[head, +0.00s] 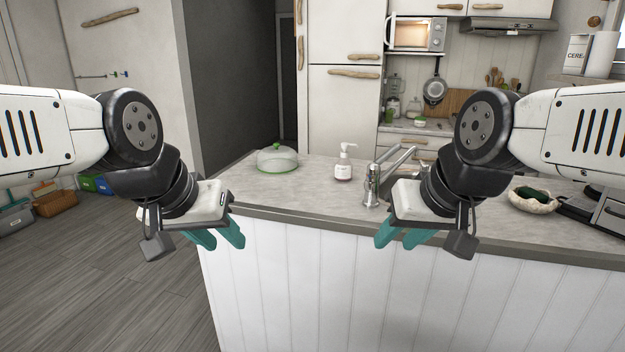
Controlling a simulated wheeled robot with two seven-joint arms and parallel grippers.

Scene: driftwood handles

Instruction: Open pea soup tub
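No tub marked as pea soup can be made out. A low, round, see-through container with a green knob and green lower rim (277,158) sits on the left part of the counter. I cannot tell if it is the tub. My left gripper (225,243) is open and empty, in front of the counter's left front corner, nearer to me than the container. My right gripper (396,244) is open and empty in front of the counter's front edge, near the tap. Both have teal fingers pointing down.
The grey counter (305,190) carries a white pump bottle (343,163), a chrome tap (372,187), and a pale bowl with a dark green thing (533,199). A fridge (342,110) and microwave (416,34) stand behind. The floor at left is mostly clear.

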